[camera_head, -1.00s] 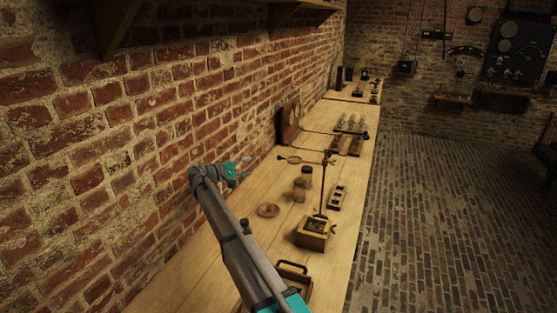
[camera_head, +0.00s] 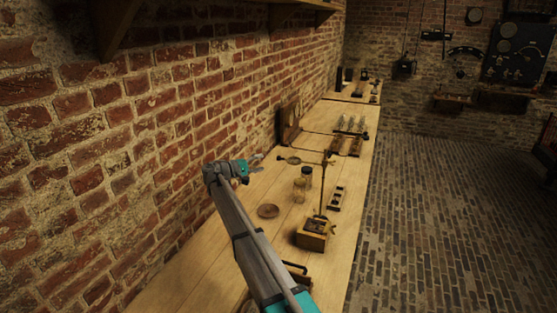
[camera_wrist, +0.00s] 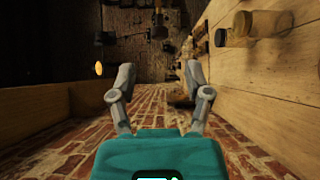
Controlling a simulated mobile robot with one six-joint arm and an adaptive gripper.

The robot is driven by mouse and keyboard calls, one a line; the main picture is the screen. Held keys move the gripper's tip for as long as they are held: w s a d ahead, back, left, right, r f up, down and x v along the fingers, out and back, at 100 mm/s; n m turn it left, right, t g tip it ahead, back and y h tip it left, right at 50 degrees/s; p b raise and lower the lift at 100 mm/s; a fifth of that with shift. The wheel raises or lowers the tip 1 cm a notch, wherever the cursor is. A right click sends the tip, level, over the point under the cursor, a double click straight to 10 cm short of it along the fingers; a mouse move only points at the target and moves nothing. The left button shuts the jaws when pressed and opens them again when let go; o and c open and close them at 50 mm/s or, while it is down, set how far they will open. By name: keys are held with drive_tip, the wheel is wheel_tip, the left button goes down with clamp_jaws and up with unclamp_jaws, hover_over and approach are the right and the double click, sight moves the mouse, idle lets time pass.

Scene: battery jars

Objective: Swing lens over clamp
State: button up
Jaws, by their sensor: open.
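A round lens (camera_head: 291,160) sits on a thin horizontal arm at the top of a slim upright post (camera_head: 324,188). The post rises from a small wooden box (camera_head: 312,236) on the bench, and the lens points left, out over the bench. A small dark fitting shows on the box top at the post's foot; I cannot tell whether it is the clamp. My gripper (camera_head: 257,163) is left of the lens, apart from it, above the bench near the brick wall. In the wrist view its two fingers (camera_wrist: 159,80) are spread with nothing between them.
A slotted dark rack (camera_head: 337,198) lies right of the post. The bench (camera_head: 215,262) runs along the brick wall; open floor (camera_head: 430,220) lies right.

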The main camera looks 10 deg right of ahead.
sight(279, 158)
drive_tip(key=x, duration=0.8)
drive_tip(key=shift+d, duration=0.25)
clamp_jaws()
